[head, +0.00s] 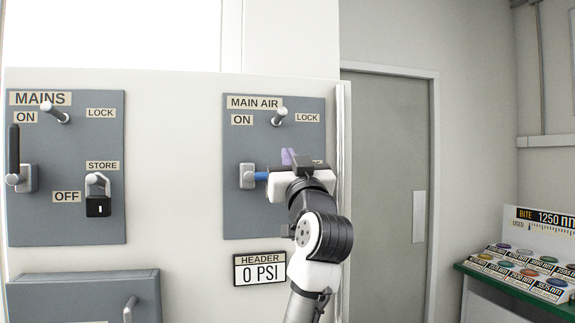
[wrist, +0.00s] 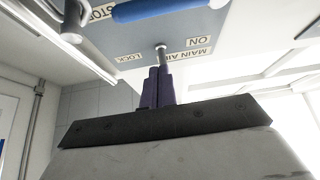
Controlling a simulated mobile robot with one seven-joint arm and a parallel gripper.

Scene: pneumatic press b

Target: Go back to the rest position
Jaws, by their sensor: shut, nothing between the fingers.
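My gripper (head: 288,157) is in front of the grey MAIN AIR panel (head: 240,215), with its purple fingers together and empty. In the wrist view the shut fingers (wrist: 158,85) point toward the panel, which appears upside down. A blue lever handle (head: 261,176) reaches right from its grey pivot block on the panel, and its far part is hidden behind my gripper. The blue handle also shows in the wrist view (wrist: 165,9), apart from the fingers. A metal peg (head: 280,117) sticks out between the ON and LOCK labels. My arm hides the panel's lower right.
The MAINS panel (head: 65,225) at left has an upright black lever (head: 14,150) and a black padlock (head: 98,206) at STORE. A grey box (head: 80,290) with a handle is below. A HEADER gauge (head: 259,270) reads 0 PSI. A door and a green bench stand right.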

